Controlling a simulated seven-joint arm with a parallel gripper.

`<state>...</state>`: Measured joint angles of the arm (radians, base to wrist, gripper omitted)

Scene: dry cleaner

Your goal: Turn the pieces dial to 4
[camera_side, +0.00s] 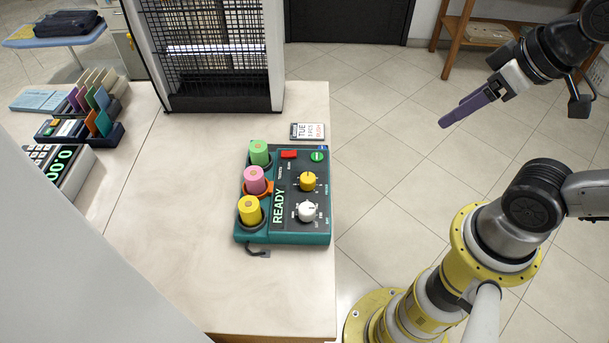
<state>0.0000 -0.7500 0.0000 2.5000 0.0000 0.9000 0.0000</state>
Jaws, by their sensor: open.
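A teal and dark control box (287,233) lies near the right edge of the counter, with a READY display. It carries a yellow dial (308,181) and a white dial (307,211) on its right part. The small print around both dials is too small to read, so I cannot tell which is the pieces dial or where either points. My gripper (446,122) has purple fingers and is up at the right, over the floor, apart from the box. It is open and holds nothing visible.
The box also carries green, pink and yellow rolls (255,181), a red switch (289,154) and a green button (317,156). A day card (308,131) lies behind it. A black mesh rack (218,62) stands at the back. The counter's front (220,300) is clear.

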